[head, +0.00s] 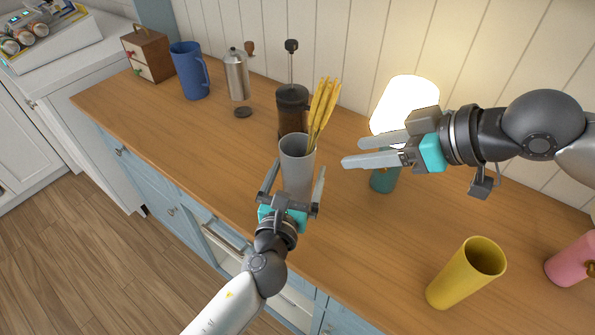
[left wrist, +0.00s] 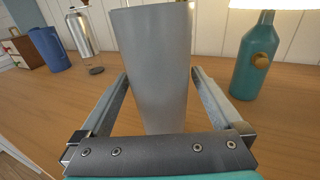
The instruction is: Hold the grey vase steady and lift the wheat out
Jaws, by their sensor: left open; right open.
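The grey vase (head: 297,168) stands upright on the wooden counter, and it fills the middle of the left wrist view (left wrist: 152,65). The yellow wheat (head: 323,106) sticks up out of its mouth and leans to the right; its lower ends are hidden inside. My left gripper (head: 294,180) is open, with one finger on each side of the vase's lower body. In the left wrist view gaps show between the fingers and the vase. My right gripper (head: 347,152) is open and empty, to the right of the wheat and a little lower than its heads.
A dark French press (head: 291,108) stands right behind the vase. A lit lamp (head: 405,103) with a teal base (left wrist: 257,55) is behind my right gripper. A yellow vase (head: 462,275) and a pink mug (head: 572,262) stand at right. A blue pitcher (head: 188,72) and a metal grinder (head: 236,76) stand at left.

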